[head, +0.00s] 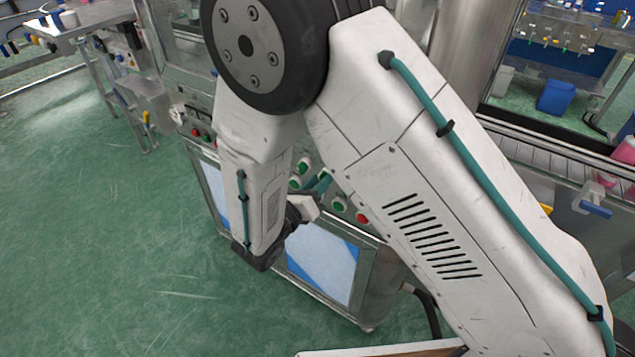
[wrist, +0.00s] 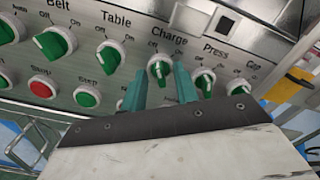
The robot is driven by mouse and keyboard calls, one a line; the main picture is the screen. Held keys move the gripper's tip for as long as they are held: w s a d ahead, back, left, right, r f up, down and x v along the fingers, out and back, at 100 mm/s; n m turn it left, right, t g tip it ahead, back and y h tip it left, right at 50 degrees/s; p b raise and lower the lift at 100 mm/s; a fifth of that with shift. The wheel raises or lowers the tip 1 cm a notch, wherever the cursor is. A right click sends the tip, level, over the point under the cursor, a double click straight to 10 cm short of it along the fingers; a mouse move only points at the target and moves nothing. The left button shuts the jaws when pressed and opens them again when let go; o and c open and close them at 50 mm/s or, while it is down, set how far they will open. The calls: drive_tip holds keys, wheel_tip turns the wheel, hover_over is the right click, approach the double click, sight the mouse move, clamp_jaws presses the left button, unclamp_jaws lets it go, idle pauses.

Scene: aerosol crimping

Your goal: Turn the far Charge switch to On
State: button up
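The Charge switch (wrist: 160,69) is a green knob in a white ring, under the printed word Charge, in the wrist view. Its grip stands close to upright; which mark it points at is too small to tell. My gripper (wrist: 160,77) is open, with one teal finger on each side of this knob. Whether either finger touches it cannot be told. In the head view my gripper (head: 322,184) is at the control panel (head: 326,207), largely hidden by my own arm, and the Charge switch cannot be made out there.
Table (wrist: 110,56) and Belt (wrist: 55,43) knobs sit left of Charge; the Press knob (wrist: 205,82) is close by on the right, near the right finger. A red button (wrist: 43,88) and a green button (wrist: 87,97) lie below. Green floor (head: 110,230) is open at left.

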drive_tip(key=shift+w, duration=0.1)
clamp_jaws()
drive_tip(key=shift+m, duration=0.3)
drive_tip(key=m, duration=1.1)
drive_tip(key=shift+m, duration=0.3)
idle(0.5)
unclamp_jaws()
